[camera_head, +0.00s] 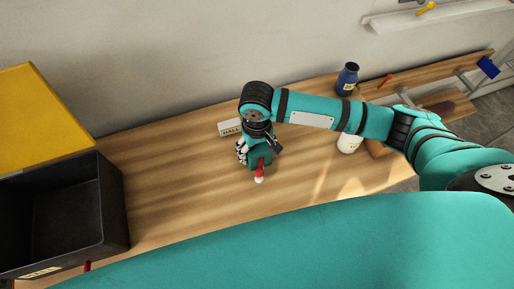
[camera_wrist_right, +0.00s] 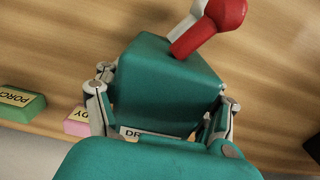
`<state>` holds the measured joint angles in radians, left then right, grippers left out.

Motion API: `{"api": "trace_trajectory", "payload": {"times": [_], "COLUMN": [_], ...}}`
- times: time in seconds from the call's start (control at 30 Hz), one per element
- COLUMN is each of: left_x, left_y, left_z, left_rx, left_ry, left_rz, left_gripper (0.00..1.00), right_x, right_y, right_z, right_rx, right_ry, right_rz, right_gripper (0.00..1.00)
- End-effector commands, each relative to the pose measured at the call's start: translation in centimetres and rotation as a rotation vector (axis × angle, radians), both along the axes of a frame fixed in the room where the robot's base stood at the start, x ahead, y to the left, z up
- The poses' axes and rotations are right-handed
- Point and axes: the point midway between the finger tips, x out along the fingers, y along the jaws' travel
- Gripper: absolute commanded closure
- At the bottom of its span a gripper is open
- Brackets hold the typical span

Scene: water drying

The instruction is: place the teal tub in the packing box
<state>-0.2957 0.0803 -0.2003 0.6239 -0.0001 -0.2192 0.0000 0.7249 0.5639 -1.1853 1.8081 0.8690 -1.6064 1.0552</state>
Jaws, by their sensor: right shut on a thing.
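The teal tub (camera_wrist_right: 165,75) is held between the two fingers of my right gripper (camera_wrist_right: 162,112), which is shut on it. In the head view the tub (camera_head: 261,155) is small and partly covered by my right gripper (camera_head: 258,147), over the middle of the wooden table. I cannot tell whether it touches the tabletop. A black open box (camera_head: 98,241) with a label on its front stands at the left and looks to be the packing box. Its visible inside is empty. My left gripper is not in view.
A yellow box (camera_head: 40,115) is behind the black box. A label block (camera_head: 230,128), blue jar (camera_head: 347,78) and white bottle (camera_head: 348,143) stand on the table. The wood between tub and black box is clear.

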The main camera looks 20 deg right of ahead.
Motion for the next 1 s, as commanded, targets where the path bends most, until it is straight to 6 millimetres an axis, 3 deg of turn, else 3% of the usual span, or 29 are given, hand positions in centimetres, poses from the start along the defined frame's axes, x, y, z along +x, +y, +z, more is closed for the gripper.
{"api": "trace_trajectory", "payload": {"times": [0.33,0.37,0.57,0.87,1.0], "left_x": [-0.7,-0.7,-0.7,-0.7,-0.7], "left_y": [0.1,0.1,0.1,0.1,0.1], "left_z": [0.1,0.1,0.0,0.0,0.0], "left_rx": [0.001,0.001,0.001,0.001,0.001], "left_ry": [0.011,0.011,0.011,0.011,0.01], "left_rz": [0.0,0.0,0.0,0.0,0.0], "left_gripper": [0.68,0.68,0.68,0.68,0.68], "right_x": [0.0,0.0,0.0,0.0,0.1], "right_y": [0.1,0.1,0.0,0.0,0.1], "right_z": [-0.3,-0.4,-0.4,-0.2,1.1], "right_rx": [0.002,0.001,0.001,0.001,0.003], "right_ry": [0.0,0.0,-0.001,-0.002,-0.005], "right_rz": [-0.001,-0.001,0.0,0.0,0.0], "right_gripper": [0.71,0.3,0.05,0.05,0.05]}}
